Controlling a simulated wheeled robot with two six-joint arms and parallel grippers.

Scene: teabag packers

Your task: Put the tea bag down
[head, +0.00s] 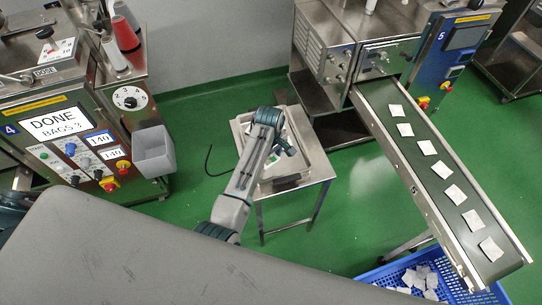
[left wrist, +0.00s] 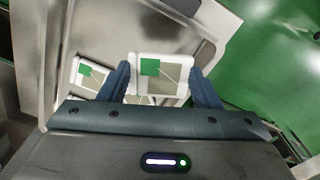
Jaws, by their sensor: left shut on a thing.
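My left gripper (head: 287,147) is over the steel tray (head: 320,158) on a small steel table. In the left wrist view, my left gripper (left wrist: 160,82) is shut on a tea bag (left wrist: 172,67), a white packet with a green square tag, gripped at its two sides. Another tea bag (left wrist: 90,76) of the same look lies in the tray to the left. Part of one more white packet shows just below the held one. Whether the held bag touches the tray floor I cannot tell. My right gripper is not in view.
A packing machine (head: 60,130) with a "DONE BAGS 3" screen stands at left, with a grey bin (head: 153,152) on it. At right, a conveyor (head: 425,150) carries several white bags above a blue crate (head: 380,277) of bags. Green floor surrounds the table.

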